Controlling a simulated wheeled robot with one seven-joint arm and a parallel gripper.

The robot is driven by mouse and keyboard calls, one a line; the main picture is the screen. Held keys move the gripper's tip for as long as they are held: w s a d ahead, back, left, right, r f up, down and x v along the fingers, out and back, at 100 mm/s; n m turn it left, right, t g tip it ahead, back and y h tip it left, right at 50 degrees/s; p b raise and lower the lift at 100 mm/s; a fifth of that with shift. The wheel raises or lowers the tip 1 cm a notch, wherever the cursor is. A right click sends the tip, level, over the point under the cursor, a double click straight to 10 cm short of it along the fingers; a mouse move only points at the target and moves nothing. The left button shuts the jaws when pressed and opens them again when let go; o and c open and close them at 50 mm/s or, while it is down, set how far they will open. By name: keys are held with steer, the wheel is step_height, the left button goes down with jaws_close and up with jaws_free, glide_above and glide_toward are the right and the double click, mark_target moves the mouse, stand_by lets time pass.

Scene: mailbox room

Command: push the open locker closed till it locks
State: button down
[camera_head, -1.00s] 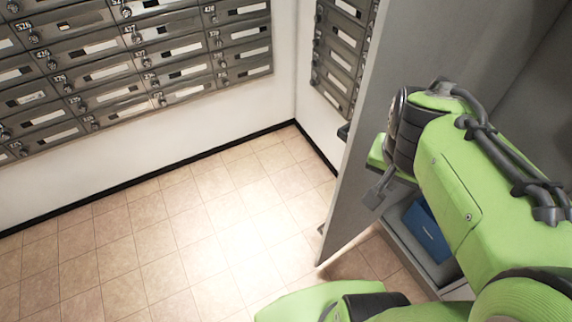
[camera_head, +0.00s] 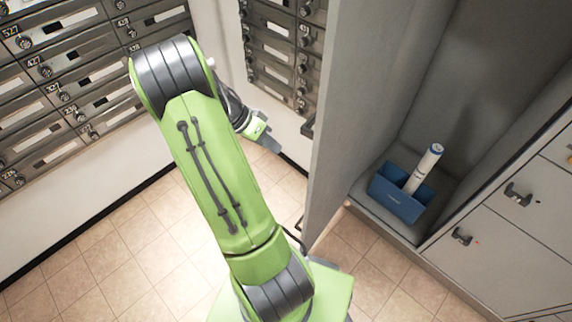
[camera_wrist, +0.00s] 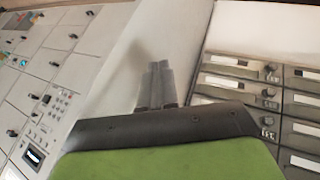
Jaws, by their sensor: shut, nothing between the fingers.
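Mailboxes (camera_head: 100,75) line the left wall and more mailboxes (camera_head: 280,45) hang behind my gripper. Closed lockers (camera_head: 500,250) stand at the right. A keypad panel (camera_wrist: 52,110) shows in the wrist view. The tiled floor (camera_head: 130,260) at lower left is clear.

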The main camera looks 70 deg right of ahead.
steer(key=s+d+f+b, duration=0.1)
steer(key=s+f+b, duration=0.1)
steer(key=s+f, duration=0.5)
steer(key=shift+s+f, duration=0.25)
steer(key=shift+s, duration=0.85)
steer(key=shift+s, duration=0.1)
